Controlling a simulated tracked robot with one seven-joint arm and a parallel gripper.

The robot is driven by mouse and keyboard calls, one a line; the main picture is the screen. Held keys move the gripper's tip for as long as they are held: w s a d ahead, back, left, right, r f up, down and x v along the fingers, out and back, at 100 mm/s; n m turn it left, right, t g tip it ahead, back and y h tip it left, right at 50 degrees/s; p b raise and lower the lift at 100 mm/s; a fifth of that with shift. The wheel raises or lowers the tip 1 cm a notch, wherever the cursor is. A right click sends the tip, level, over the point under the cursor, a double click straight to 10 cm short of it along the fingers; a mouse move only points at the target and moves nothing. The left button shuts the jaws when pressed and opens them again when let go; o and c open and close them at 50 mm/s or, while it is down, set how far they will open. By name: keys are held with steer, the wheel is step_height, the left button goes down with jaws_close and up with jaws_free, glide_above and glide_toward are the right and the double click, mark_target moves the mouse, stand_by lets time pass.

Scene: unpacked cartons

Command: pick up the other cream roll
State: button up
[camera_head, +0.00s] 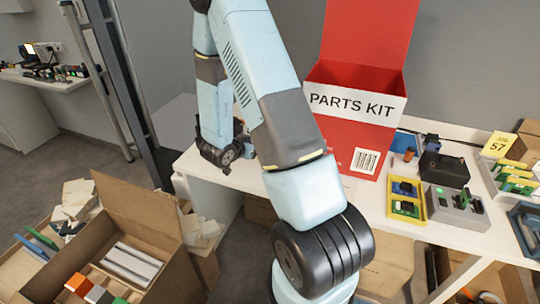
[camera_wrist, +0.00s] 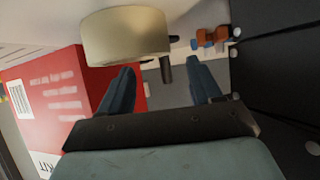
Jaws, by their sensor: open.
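One cream roll (camera_wrist: 127,35) shows in the wrist view, a pale thick cylinder at the top, just left of centre. It lies beyond my fingertips and to their left, and does not sit between them. My gripper (camera_wrist: 158,66) is open, its two dark blue fingers apart with no roll between them. In the head view my gripper (camera_head: 226,158) hangs low over the left end of the white table; its fingers are hard to make out there. I cannot pick out a cream roll in the head view, where my arm covers part of the table.
The red PARTS KIT carton (camera_head: 343,122) stands open on the white table (camera_head: 452,232), close to my gripper; it also fills the left of the wrist view (camera_wrist: 75,95). Small orange and blue parts (camera_wrist: 210,38) lie right of the roll. Trays and boxes crowd the table's right side.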

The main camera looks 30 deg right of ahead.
steer(key=shift+f+x, duration=0.2)
steer(key=shift+x, duration=2.85)
steer(key=shift+s+a, duration=0.1)
steer(key=shift+s, duration=0.05)
jaws_close()
